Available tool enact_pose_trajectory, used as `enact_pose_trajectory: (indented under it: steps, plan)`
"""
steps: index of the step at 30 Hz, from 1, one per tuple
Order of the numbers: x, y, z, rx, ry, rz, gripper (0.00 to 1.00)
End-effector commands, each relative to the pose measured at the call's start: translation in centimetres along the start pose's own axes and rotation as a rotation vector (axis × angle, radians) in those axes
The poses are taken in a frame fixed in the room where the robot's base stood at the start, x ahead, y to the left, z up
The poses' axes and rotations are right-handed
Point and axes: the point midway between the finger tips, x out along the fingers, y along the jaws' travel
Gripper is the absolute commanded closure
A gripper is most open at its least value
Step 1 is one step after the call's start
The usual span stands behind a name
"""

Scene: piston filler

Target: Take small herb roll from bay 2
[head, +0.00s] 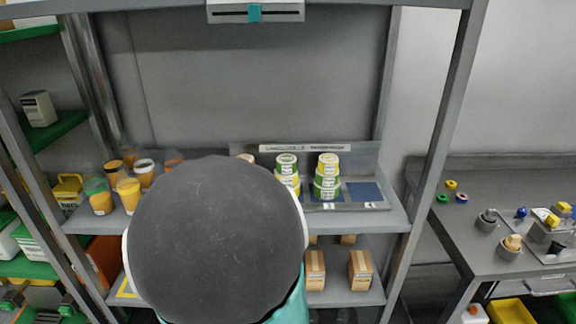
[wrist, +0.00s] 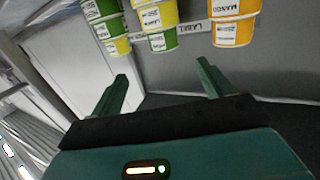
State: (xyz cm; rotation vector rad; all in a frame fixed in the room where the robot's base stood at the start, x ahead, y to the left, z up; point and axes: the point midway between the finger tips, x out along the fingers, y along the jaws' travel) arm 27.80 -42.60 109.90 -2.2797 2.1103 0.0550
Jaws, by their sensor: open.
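The label rolls stand stacked in numbered bays of a grey rack on the shelf. In the head view one green, white and yellow stack (head: 287,166) stands just right of my arm, and another stack (head: 328,180) stands right of it. Green rolls are in both; which is the small herb roll I cannot tell, as the print is too small. My gripper (wrist: 162,82) is open and empty, apart from the stacks.
The bay marked 4 (head: 364,192) is an empty blue pad. Cups (head: 129,192) of orange and yellow stand on the shelf's left. Cardboard boxes (head: 360,270) stand on the shelf below. My arm hides the shelf's middle. A grey side table (head: 470,235) stands right.

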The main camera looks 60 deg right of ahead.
Motion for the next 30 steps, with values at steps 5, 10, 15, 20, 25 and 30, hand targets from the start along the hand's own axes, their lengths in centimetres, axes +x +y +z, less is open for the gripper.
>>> enact_pose_trajectory:
  steps: [5, 10, 15, 20, 25, 30]
  plan:
    - [1.5, 0.0, -0.1, -0.004, 0.007, 0.006, 0.20]
    - [3.5, 0.1, -0.1, -0.005, 0.005, 0.005, 0.20]
    - [5.7, 0.1, -0.1, -0.004, 0.002, 0.004, 0.20]
    - [7.7, 0.2, -0.1, -0.002, 0.003, 0.003, 0.20]
    - [8.7, 0.2, -0.1, 0.000, 0.001, 0.000, 0.20]
    - [10.7, 0.1, -0.4, -0.002, 0.003, 0.003, 0.20]
